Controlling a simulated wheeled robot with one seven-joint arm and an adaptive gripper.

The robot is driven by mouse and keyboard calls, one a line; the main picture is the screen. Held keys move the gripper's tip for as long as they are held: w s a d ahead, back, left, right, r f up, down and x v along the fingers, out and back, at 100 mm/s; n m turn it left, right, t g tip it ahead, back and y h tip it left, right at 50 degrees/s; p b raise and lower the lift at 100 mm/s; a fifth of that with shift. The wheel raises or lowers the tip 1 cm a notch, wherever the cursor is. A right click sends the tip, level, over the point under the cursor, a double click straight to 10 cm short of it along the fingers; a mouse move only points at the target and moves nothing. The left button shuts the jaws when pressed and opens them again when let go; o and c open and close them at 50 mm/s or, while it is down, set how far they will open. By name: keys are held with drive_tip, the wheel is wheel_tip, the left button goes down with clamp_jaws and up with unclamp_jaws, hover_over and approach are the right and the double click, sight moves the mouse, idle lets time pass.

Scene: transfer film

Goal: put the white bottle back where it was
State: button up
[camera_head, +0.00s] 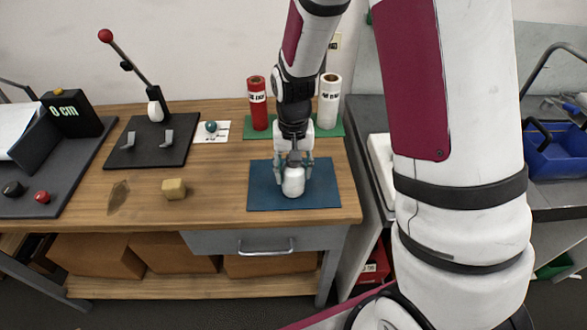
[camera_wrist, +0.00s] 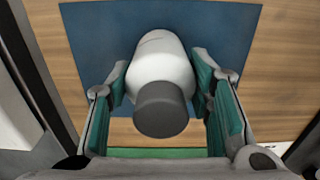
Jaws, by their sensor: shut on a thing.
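The white bottle (camera_head: 293,182), with a dark grey cap (camera_wrist: 161,108), is between the fingers of my gripper (camera_head: 295,163) over the blue mat (camera_head: 325,188). In the wrist view, the bottle's white body (camera_wrist: 160,62) lies between the green-padded fingers of my gripper (camera_wrist: 163,95), which are shut on it. The blue mat also shows behind it in the wrist view (camera_wrist: 90,40). I cannot tell whether the bottle's base touches the mat.
A red labelled cylinder (camera_head: 257,102) and a white labelled cylinder (camera_head: 329,100) stand on a green mat (camera_head: 262,134) behind. A teal ball (camera_head: 211,127) sits on a white card. A tan block (camera_head: 174,189) and a lever stand (camera_head: 150,143) are left; the wood between is clear.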

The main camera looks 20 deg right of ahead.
drive_tip(key=shift+f, duration=0.1)
drive_tip(key=o, duration=1.4)
drive_tip(key=shift+o, duration=0.2)
